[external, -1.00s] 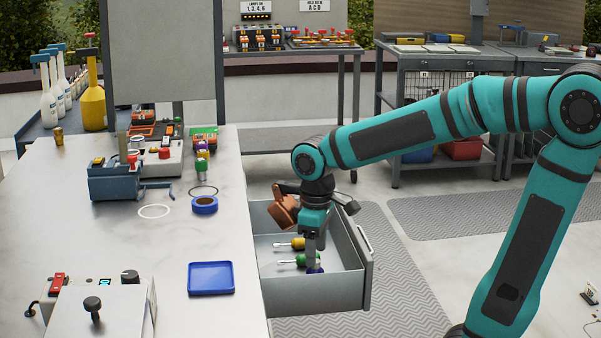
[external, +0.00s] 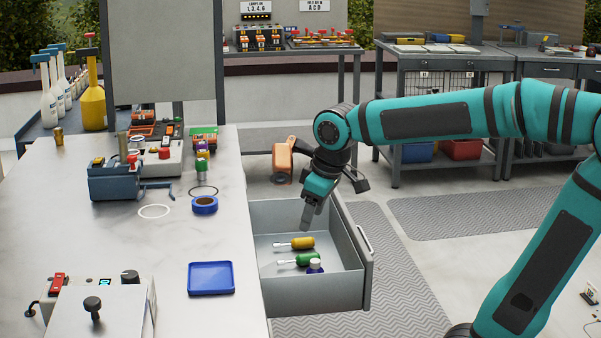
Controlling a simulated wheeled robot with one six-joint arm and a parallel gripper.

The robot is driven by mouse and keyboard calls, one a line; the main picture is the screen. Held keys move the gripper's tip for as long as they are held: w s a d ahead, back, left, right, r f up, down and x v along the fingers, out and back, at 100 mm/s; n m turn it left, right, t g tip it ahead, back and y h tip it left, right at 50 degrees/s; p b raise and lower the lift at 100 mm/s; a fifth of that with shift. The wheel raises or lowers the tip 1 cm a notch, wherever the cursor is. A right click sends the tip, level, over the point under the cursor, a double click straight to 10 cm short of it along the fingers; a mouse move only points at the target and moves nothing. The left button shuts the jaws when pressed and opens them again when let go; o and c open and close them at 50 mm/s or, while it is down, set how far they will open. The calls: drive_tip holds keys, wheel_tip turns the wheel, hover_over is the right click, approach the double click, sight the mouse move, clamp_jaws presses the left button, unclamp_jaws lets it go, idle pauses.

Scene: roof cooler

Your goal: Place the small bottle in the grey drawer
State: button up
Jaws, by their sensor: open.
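The grey drawer (external: 318,295) stands open at the right side of the workbench. A small bottle (external: 315,266), dark purple with a pale part, is in the drawer near its front right, beside a green-handled screwdriver (external: 304,260). A yellow-handled screwdriver (external: 296,243) lies behind them in the drawer. My gripper (external: 306,222) is open and empty above the back of the drawer, tilted, apart from the bottle.
The workbench (external: 100,230) carries a blue tray (external: 211,278), a roll of blue tape (external: 204,205), a blue vise (external: 118,183) and a control box (external: 95,310). A grey upright panel (external: 165,50) rises behind the bench. The floor right of the drawer is clear.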

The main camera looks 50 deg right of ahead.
drive_tip(key=s+r+m+t, duration=0.1)
drive_tip(key=s+r+t, duration=0.2)
drive_tip(key=r+t, duration=0.4)
drive_tip(key=s+d+r+m+t, duration=0.1)
drive_tip(key=s+r+t, duration=0.3)
drive_tip(key=r, duration=1.1)
drive_tip(key=m+t, duration=0.1)
drive_tip(key=t, duration=0.2)
drive_tip(key=shift+s+r, duration=0.15)
drive_tip(key=shift+r, duration=0.2)
drive_tip(key=o, duration=0.9)
drive_tip(key=shift+o, duration=0.2)
drive_tip(key=d+f+m+g+h, duration=0.1)
drive_tip(key=d+f+m+g, duration=1.1)
drive_tip(key=d+f, duration=0.75)
drive_tip(key=s+d+f+m+t+y, duration=0.2)
drive_tip(key=s+d+m+y, duration=0.3)
drive_tip(key=s+d+m, duration=0.3)
drive_tip(key=s+d+f+m+t+y, duration=0.2)
drive_tip(key=s+d+m+y, duration=0.4)
drive_tip(key=s, duration=0.4)
drive_tip(key=w+a+f+m, duration=0.1)
drive_tip(key=w+a+f, duration=0.2)
drive_tip(key=w+a, duration=0.3)
drive_tip(key=shift+w+a+f+h, duration=0.3)
drive_tip(key=shift+w+a+f, duration=0.1)
drive_tip(key=shift+w, duration=0.1)
